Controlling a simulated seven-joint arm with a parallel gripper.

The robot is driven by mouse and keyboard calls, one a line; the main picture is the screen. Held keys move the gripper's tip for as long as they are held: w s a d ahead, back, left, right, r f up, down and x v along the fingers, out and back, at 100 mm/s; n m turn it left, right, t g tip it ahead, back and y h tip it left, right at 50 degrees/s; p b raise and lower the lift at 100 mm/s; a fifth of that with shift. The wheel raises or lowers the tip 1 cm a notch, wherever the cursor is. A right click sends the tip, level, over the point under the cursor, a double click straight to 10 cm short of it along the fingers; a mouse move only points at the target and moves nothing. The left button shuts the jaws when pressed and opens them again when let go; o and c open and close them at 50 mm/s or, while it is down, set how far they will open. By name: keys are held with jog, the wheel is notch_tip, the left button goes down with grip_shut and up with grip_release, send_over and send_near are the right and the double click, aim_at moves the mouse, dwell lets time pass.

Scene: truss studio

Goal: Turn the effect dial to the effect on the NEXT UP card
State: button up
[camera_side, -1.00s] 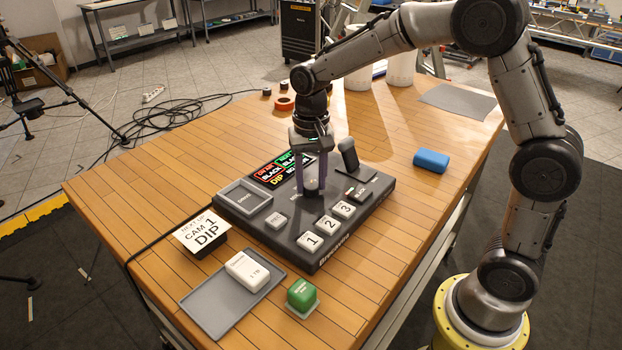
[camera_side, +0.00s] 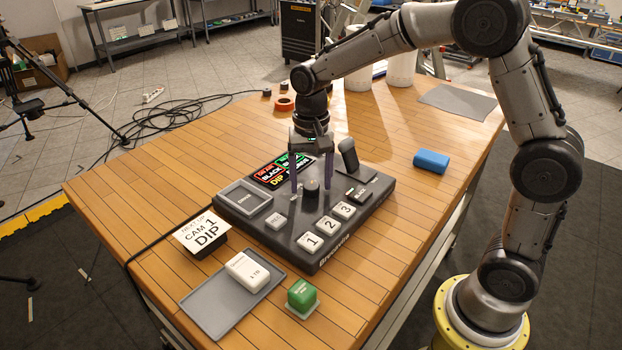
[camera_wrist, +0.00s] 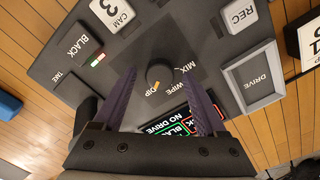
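The effect dial (camera_side: 311,187) is a dark round knob on the black switcher panel (camera_side: 345,225). In the wrist view, the dial (camera_wrist: 160,76) has an orange mark at its lower edge, pointing toward the DIP label; MIX and WIPE are printed farther right. The NEXT UP card (camera_side: 203,234) reads CAM 1, DIP. The panel's screen (camera_side: 282,170) shows DIP in yellow. My gripper (camera_side: 311,182) is open and empty, its purple fingers on either side of the dial and apart from it, with the tips near the knob's top.
Numbered buttons (camera_side: 326,226) and an upright lever (camera_side: 348,153) are close to the dial. A grey tray (camera_side: 205,308) holds a white block (camera_side: 250,272), with a green block (camera_side: 301,294) beside it. A blue block (camera_side: 431,161) lies right of the panel, amid clear table.

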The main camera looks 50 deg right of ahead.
aim_at(311, 185)
notch_tip(311, 185, up, 14)
dwell(0.6)
jog(key=shift+f, duration=0.1)
